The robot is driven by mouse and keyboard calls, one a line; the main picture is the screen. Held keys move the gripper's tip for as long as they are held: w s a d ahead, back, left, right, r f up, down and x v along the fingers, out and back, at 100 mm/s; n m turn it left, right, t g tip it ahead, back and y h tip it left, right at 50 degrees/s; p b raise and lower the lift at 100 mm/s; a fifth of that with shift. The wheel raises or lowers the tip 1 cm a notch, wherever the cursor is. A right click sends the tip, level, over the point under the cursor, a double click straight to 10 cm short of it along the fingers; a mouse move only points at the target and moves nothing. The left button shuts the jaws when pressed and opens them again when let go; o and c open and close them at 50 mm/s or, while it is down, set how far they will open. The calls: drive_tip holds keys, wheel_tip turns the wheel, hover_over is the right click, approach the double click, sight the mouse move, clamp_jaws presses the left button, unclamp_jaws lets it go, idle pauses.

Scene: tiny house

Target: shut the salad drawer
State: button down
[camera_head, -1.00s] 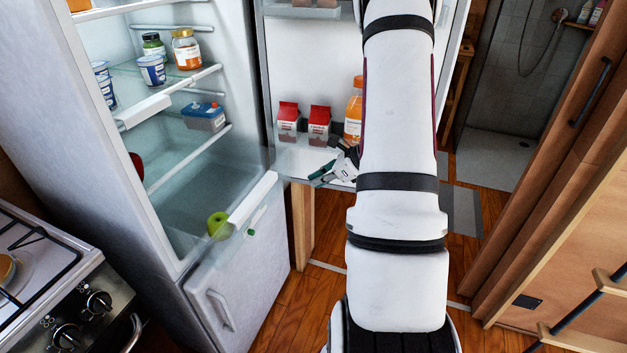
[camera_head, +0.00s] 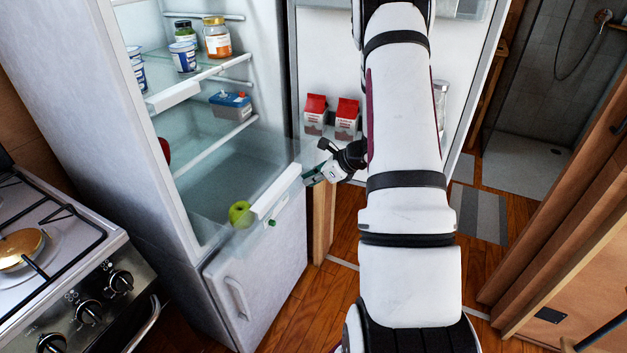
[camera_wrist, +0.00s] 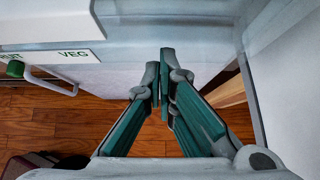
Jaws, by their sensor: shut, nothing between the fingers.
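The salad drawer (camera_head: 266,198) is at the bottom of the open fridge, its pale front strip standing out over the lower door. A green apple (camera_head: 241,213) shows through its clear part. In the wrist view the drawer front (camera_wrist: 30,62) is at upper left, with a VEG label and a green slider (camera_wrist: 15,69). My gripper (camera_head: 307,181) is shut and empty, beside the right end of the drawer front. In the wrist view my gripper's fingertips (camera_wrist: 164,85) meet below a pale fridge edge. I cannot tell whether they touch the drawer.
The open fridge door (camera_head: 325,60) with red-topped cartons (camera_head: 315,113) stands behind my arm. The lower door handle (camera_head: 237,298) sticks out below the drawer. A stove (camera_head: 60,250) is at left. Wooden floor (camera_head: 290,300) is clear in front.

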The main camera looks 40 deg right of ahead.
drive_tip(key=shift+w, duration=0.1)
drive_tip(key=b, duration=0.4)
hover_over(238, 179)
drive_tip(key=s+d, duration=0.2)
drive_tip(key=d, duration=0.2)
drive_tip(key=shift+w, duration=0.25)
drive_tip(key=shift+w+a, duration=0.2)
drive_tip(key=shift+w, duration=0.05)
drive_tip(key=shift+r, duration=0.1)
